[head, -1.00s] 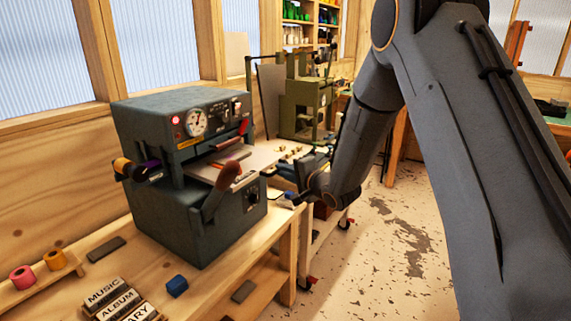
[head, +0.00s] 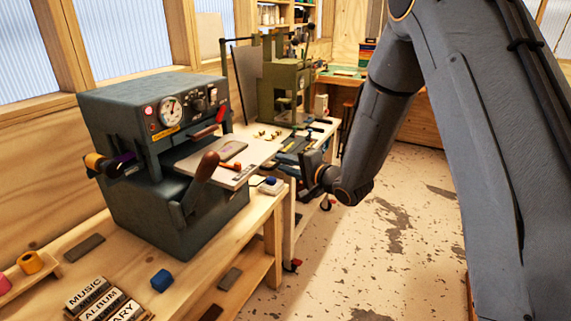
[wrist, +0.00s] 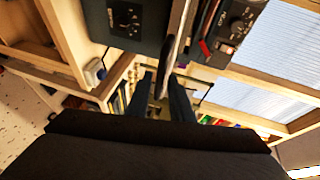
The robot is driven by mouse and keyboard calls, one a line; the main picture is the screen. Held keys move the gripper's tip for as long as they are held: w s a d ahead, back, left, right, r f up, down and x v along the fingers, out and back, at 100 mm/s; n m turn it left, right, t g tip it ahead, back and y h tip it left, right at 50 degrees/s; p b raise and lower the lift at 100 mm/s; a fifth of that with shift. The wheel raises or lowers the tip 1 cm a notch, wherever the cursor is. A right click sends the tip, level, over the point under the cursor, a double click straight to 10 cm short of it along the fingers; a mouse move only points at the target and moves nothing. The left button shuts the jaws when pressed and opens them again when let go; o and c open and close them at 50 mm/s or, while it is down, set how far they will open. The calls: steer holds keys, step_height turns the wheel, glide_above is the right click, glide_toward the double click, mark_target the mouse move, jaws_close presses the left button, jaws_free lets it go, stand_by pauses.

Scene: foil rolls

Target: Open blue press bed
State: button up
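The blue-grey press (head: 160,150) stands on the wooden bench at left, with a round gauge and a brown-knobbed lever (head: 207,165). Its pale flat bed (head: 255,152) sticks out of the front opening to the right. A grey plate and a small orange piece lie on the bed. My gripper (head: 300,160) is just beyond the bed's outer end. In the wrist view my gripper (wrist: 161,80) has its two fingers apart with a gap between them.
An olive-green press (head: 287,85) stands on a cart behind. A blue-and-white pad (head: 271,186) sits near the bench edge below the bed. A blue block (head: 161,280) and label blocks (head: 105,300) lie in front. The floor at right is clear.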

steer(key=shift+o, duration=0.6)
steer(key=b+v, duration=0.2)
steer(key=v, duration=0.5)
steer(key=shift+s+d, duration=0.25)
steer(key=shift+s, duration=0.05)
steer(key=shift+r, duration=0.1)
